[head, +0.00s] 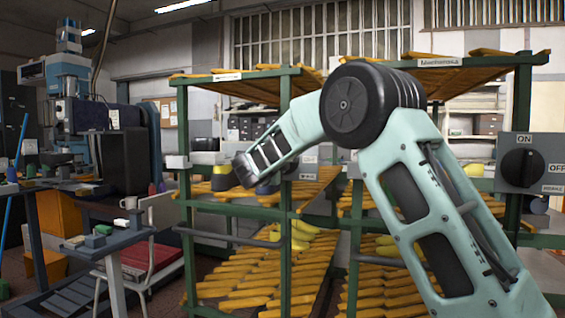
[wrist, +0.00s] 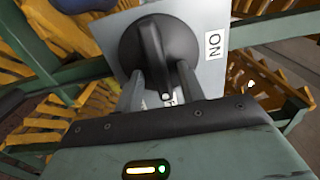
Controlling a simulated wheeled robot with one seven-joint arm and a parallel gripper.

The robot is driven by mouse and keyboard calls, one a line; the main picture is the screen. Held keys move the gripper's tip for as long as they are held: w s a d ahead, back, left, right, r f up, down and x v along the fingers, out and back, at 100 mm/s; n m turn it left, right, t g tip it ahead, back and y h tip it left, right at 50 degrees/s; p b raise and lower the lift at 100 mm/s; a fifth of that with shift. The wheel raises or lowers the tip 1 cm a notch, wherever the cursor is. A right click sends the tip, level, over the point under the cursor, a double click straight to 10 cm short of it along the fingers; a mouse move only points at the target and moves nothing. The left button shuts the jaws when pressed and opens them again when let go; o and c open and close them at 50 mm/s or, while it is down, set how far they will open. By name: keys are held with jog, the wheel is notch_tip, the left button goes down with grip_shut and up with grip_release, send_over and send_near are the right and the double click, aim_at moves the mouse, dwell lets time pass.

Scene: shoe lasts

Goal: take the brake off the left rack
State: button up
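In the wrist view a black rotary knob (wrist: 155,50) sits on a grey switch plate (wrist: 115,20). An ON label (wrist: 213,45) is at its right; another label below is mostly hidden. The knob's bar runs up and down the picture, its white mark towards the hidden label, away from ON. My gripper (wrist: 160,70) has one finger on each side of the bar, apart, with narrow gaps showing. In the head view my arm reaches to the left rack (head: 286,230), and the gripper itself cannot be made out there.
The right rack has its own grey switch box (head: 523,165) with ON and OFF labels. Wooden slatted shelves (head: 240,285) hold yellow shoe lasts (head: 295,235). Green rack bars lie close around the switch plate.

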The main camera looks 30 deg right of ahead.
jog(key=v, duration=1.7)
jog(key=shift+b, duration=0.3)
jog(key=shift+s+a, duration=0.1)
jog(key=shift+a, duration=0.05)
